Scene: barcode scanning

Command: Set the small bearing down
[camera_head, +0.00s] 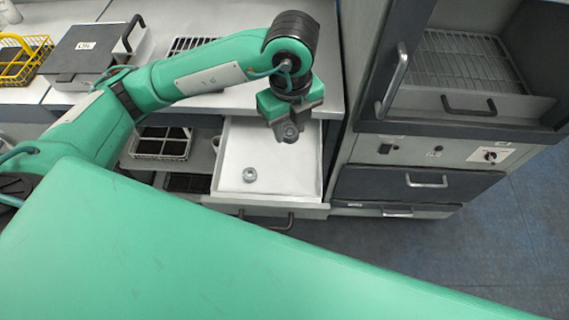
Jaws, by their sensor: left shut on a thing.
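My left gripper (288,126) reaches in from the left and points down above the open white drawer (295,165). It is shut on a small grey round thing (290,132), which looks like the small bearing; the fingers partly hide it. The held thing is near the drawer's back right and appears to be above its floor, though the height is hard to tell. Another grey metal ring (249,174), like a bearing, lies on the drawer floor to the left of the gripper. My right gripper is not in view.
Left of the drawer are dark trays with white dividers (163,144). On the counter stand a grey box (90,52) and a yellow wire basket (22,62). A grey cabinet with an oven-like chamber (468,70) stands on the right. The drawer's front and right floor is bare.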

